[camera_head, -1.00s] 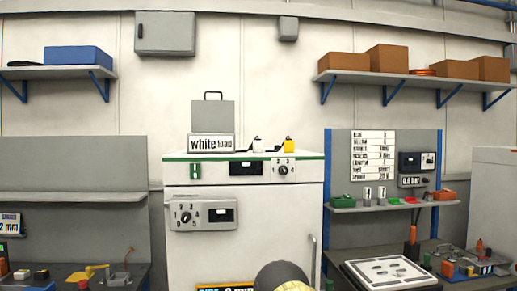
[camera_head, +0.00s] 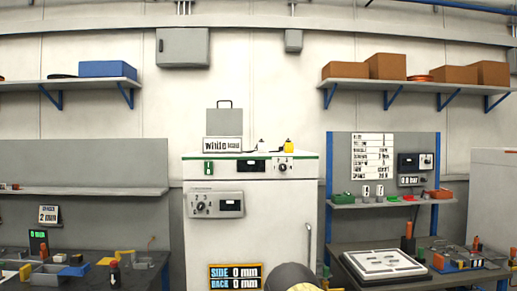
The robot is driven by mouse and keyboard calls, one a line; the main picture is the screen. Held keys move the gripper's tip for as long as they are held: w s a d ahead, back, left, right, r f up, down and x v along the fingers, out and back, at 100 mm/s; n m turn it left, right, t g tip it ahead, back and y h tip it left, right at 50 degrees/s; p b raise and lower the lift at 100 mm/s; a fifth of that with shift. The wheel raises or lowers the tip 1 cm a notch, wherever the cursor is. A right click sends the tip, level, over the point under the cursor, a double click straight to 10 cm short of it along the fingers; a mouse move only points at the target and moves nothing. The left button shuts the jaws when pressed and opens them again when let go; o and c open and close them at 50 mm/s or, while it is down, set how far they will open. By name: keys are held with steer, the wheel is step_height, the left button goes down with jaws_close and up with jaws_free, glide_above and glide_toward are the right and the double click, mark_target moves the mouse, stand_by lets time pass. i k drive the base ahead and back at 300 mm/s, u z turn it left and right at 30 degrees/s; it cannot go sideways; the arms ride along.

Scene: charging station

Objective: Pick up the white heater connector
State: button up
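A small white connector (camera_head: 262,145) stands on top of the white cabinet (camera_head: 255,205), behind its green front edge. A similar yellow connector (camera_head: 288,146) stands just to its right, with dark parts beside them. I cannot tell for sure that the white piece is the heater connector. Part of my arm shows at the bottom centre, well below the cabinet top. My gripper is not in view.
A display (camera_head: 235,277) on the cabinet's lower front reads SIDE 0 mm, BACK 0 mm. A handle (camera_head: 307,245) sticks out at its right side. A cluttered workbench (camera_head: 150,265) stands left. A right bench holds a white slotted panel (camera_head: 382,264).

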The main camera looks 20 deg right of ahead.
mark_target(262, 144)
steer(key=u, duration=0.35)
steer(key=i, duration=1.05)
steer(key=z, duration=0.6)
